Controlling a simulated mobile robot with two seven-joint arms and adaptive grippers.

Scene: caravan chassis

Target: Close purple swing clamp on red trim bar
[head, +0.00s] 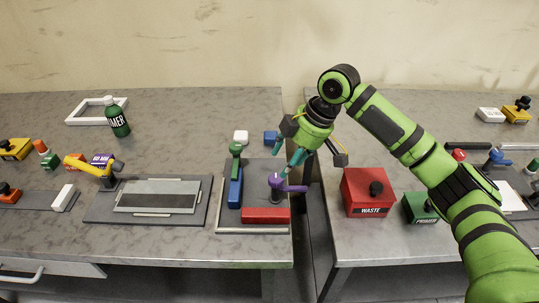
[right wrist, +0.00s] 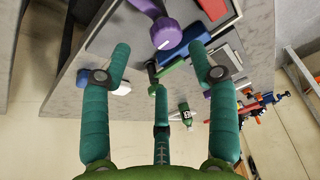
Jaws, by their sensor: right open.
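The purple swing clamp (head: 291,187) stands on the grey fixture plate, just behind the red trim bar (head: 265,215). Its arm points to the right in the head view, apart from the bar. The red bar lies flat along the plate's front edge. My right gripper (head: 291,168) reaches down over the clamp from behind, its teal fingers close to the clamp's top. In the right wrist view the fingers are spread, with the purple clamp (right wrist: 178,32) ahead of their tips and nothing held. Whether a finger touches the clamp cannot be told. My left gripper is not in view.
A green clamp (head: 236,150) and a blue bar (head: 235,188) stand left of the purple clamp. A red waste box (head: 369,192) and a green primer box (head: 420,207) are on the right table, across a gap. A green bottle (head: 116,117) stands at the back left.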

